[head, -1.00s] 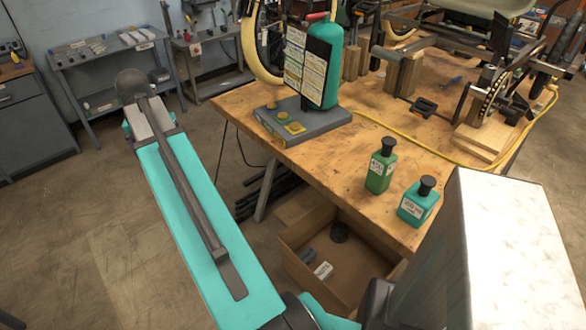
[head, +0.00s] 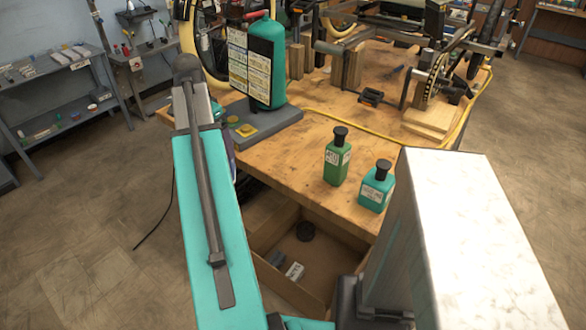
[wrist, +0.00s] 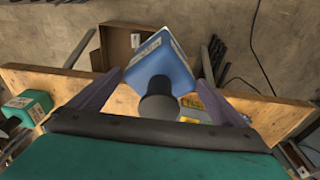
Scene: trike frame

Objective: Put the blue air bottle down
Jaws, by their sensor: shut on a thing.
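The blue air bottle (wrist: 163,66) shows in the wrist view with its dark round cap toward the camera and a pale label on one side. My gripper (wrist: 160,80) has its two purple fingers on either side of the bottle and is shut on it. The bottle is tilted in this view, with the bench top behind it; whether its base touches anything is not clear. In the head view my teal arm hides the bottle and most of the gripper, near the bench's left edge.
The wooden bench (head: 300,150) bears a grey stand (head: 262,122) with a tall green container (head: 266,62). A green bottle (head: 336,160) and a teal bottle (head: 376,188) stand near its front edge. An open box (head: 320,250) lies below. Bare wood lies between stand and bottles.

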